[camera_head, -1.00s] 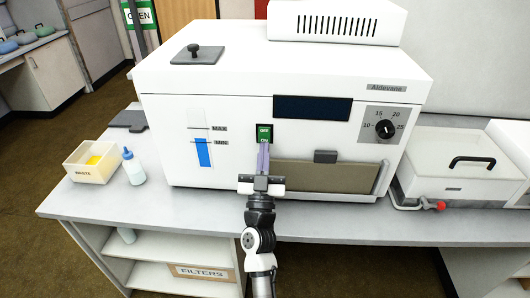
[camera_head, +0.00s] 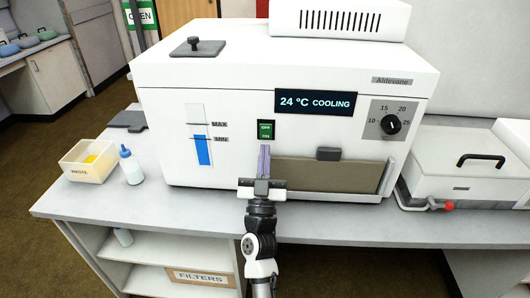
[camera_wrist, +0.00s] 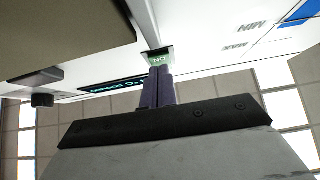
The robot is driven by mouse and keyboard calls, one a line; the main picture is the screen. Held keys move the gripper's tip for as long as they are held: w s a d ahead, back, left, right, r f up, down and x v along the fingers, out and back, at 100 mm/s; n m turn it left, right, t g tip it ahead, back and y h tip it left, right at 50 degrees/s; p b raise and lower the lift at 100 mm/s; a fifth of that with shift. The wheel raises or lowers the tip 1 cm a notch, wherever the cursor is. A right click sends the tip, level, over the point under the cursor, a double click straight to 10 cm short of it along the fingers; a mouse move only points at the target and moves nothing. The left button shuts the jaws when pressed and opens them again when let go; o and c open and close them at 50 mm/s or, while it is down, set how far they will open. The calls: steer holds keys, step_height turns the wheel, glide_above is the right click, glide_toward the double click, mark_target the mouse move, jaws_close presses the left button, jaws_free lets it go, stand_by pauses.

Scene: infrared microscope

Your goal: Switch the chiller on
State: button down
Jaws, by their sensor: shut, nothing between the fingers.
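The chiller (camera_head: 190,105) is a large white box on the bench. Its display (camera_head: 316,102) is lit and reads "24 °C COOLING". A green rocker switch (camera_head: 265,131) marked OFF above and ON below sits on its front; its ON half also shows in the wrist view (camera_wrist: 159,58). My gripper (camera_head: 264,148) is shut and empty, its purple fingers pointing at the chiller front just below the switch. In the wrist view the fingertips (camera_wrist: 158,70) appear just short of the switch; whether they touch it is unclear.
A temperature dial (camera_head: 391,124) is on the chiller's right front. A waste tray (camera_head: 88,172) and a blue-capped bottle (camera_head: 132,170) stand on the left of the bench. A white lidded unit (camera_head: 455,165) with a red-handled valve (camera_head: 447,205) stands at right.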

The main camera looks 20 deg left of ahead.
steer(key=b+v, duration=0.1)
steer(key=v, duration=0.4)
steer(key=shift+s+f+b, duration=0.25)
steer(key=shift+f+b, duration=0.05)
